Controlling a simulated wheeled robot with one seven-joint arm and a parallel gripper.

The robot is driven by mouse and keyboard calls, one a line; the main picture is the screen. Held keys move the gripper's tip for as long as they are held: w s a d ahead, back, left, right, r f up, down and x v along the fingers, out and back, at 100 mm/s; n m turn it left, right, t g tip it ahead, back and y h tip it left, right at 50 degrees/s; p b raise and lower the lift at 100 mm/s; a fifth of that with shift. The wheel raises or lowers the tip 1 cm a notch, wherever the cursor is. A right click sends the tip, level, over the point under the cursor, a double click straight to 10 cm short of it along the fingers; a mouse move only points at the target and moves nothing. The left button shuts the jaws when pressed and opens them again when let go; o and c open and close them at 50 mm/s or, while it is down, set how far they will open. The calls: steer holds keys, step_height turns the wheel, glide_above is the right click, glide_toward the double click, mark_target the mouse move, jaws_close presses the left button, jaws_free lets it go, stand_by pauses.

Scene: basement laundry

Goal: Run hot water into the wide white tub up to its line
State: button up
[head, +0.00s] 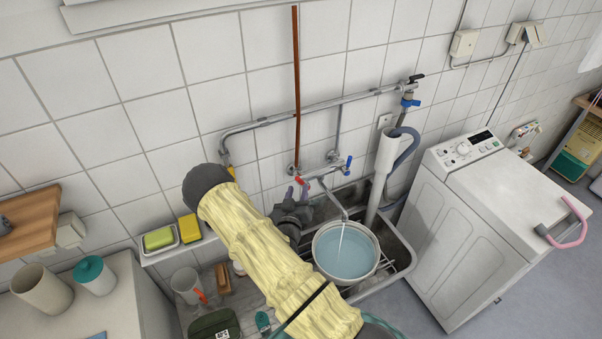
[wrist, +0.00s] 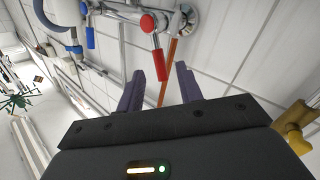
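The wide white tub (head: 318,262) stands in the sink under the spout (head: 335,203), holding bluish water (head: 350,255). A thin stream falls from the spout into it. No fill line can be made out. The wall tap has a red lever (head: 300,181) on the left and a blue lever (head: 348,165) on the right. My gripper (head: 300,193) is at the red lever. In the wrist view my gripper (wrist: 161,82) has its fingers apart, with the red lever (wrist: 155,45) ahead and its end near the gap; contact cannot be told. The blue lever (wrist: 90,37) is further left.
A grey pipe (head: 387,150) with a hose stands right of the tub. A washing machine (head: 480,215) is beyond it. A red-brown pipe (head: 296,80) runs down the wall behind the tap. A sponge dish (head: 160,240) and yellow sponge (head: 189,228) sit left of my arm.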

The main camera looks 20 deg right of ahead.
mark_target(300, 183)
steer(key=p+x, duration=0.2)
steer(key=x, duration=0.5)
steer(key=shift+c, duration=0.3)
jaws_close()
